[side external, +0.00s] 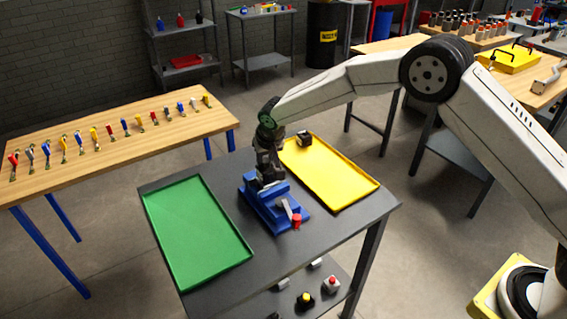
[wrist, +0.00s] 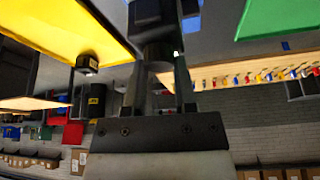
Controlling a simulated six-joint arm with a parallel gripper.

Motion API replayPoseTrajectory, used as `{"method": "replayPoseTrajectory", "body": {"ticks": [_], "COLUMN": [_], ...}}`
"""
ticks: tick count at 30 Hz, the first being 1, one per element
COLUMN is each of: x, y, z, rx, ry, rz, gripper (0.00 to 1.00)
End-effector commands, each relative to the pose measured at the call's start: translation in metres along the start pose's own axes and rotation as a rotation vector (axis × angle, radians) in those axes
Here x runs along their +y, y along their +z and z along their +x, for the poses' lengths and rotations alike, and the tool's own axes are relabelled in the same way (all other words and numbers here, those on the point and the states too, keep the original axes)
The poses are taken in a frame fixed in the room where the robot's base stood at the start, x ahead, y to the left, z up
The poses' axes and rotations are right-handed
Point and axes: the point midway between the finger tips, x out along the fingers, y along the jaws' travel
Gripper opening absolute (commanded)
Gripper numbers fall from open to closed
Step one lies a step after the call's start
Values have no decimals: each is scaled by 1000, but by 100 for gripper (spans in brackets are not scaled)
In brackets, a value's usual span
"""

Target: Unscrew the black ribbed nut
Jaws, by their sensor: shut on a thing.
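My gripper (side external: 268,175) points down over the blue vise (side external: 270,207) on the dark table, between the two trays. In the wrist view my gripper (wrist: 160,58) has its two fingers closed on a dark round part, which I take to be the black ribbed nut (wrist: 158,48). Its ribs are too dark to make out, and the fingers hide most of it in the side view. The blue vise (wrist: 150,12) shows just beyond it in the wrist view. The vise has a red-ended handle (side external: 297,219) at its front.
A green tray (side external: 195,230) lies to the left and a yellow tray (side external: 335,175) to the right. A small dark block (side external: 304,138) sits in the yellow tray's far end. A wooden table (side external: 110,150) with several coloured tools stands at the left.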

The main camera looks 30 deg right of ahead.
Motion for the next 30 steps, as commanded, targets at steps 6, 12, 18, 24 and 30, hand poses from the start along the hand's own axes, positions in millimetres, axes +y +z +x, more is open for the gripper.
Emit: {"method": "replayPoseTrajectory", "body": {"ticks": [6, 12, 18, 24, 30], "x": [0, 0, 0, 0, 0], "y": [0, 0, 0, 0, 0], "z": [0, 0, 0, 0, 0], "rx": [0, 0, 1, 1, 0], "ry": [-41, -75, -92, -92, -97], "rz": [-98, -181, -222, -222, -231], "gripper": [0, 0, 0, 0, 0]}}
